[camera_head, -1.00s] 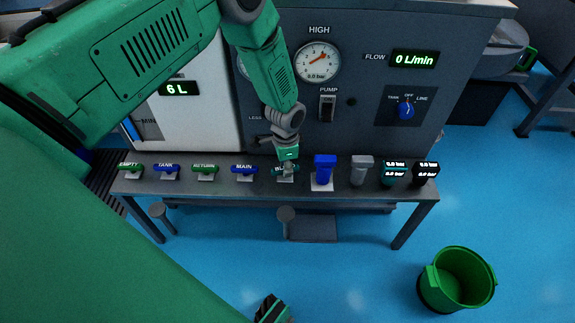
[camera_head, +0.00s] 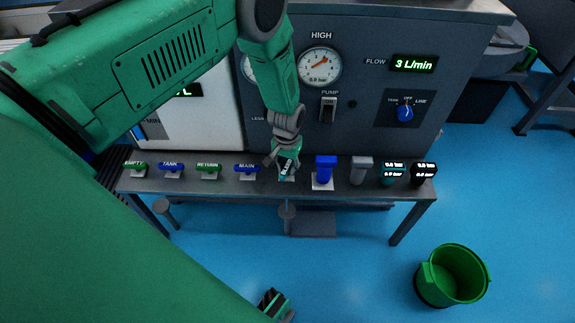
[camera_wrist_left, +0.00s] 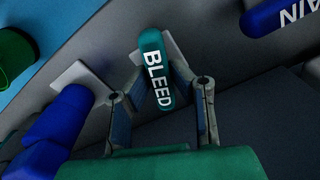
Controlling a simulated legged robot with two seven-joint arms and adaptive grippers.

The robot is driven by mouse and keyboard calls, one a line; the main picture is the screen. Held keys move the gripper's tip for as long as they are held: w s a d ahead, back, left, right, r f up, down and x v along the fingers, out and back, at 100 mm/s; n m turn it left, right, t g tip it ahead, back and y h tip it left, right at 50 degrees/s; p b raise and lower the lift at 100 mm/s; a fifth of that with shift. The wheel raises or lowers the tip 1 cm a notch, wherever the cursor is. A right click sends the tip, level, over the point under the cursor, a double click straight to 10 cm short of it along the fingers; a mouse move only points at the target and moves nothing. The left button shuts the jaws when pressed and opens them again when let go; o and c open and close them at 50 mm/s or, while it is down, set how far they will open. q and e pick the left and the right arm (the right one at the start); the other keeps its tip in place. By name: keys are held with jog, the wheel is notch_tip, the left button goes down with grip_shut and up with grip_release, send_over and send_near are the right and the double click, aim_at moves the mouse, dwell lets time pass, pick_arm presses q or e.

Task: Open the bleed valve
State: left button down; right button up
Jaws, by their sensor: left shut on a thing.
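The teal bleed valve handle (camera_head: 287,168), lettered BLEED, sits on the bench between the blue MAIN handle (camera_head: 247,169) and an upright blue fitting (camera_head: 325,168). In the head view it stands turned, at a steep slant to the row of other handles. My left gripper (camera_head: 284,160) is shut on it from above. In the left wrist view the fingers lie on either side of the BLEED handle (camera_wrist_left: 155,68), over its near end. Part of what looks like my right gripper (camera_head: 274,304) shows at the bottom edge; its fingers are not clear.
The EMPTY, TANK and RETURN handles stand left along the bench (camera_head: 225,185). A grey fitting (camera_head: 361,168) and two small displays stand right. The panel's flow display (camera_head: 413,64) reads 3 L/min. A green bucket (camera_head: 452,275) stands on the open blue floor.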

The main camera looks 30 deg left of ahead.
aim_at(286, 167)
pick_arm(q)
jog(key=shift+s+f+n, duration=0.1)
jog(key=shift+s+n, duration=0.1)
jog(key=shift+n, duration=0.8)
jog(key=shift+s+f+n, duration=0.1)
jog(key=shift+s+n, duration=0.05)
jog(key=shift+n, duration=0.85)
jog(key=c, duration=1.4)
grip_release()
jog(key=shift+c, duration=0.2)
jog(key=shift+w+r, duration=0.1)
jog(key=shift+w+r, duration=0.1)
jog(key=shift+r, duration=0.05)
jog(key=shift+w+r, duration=0.1)
jog(key=shift+r, duration=0.2)
notch_tip(286, 167, up, 11)
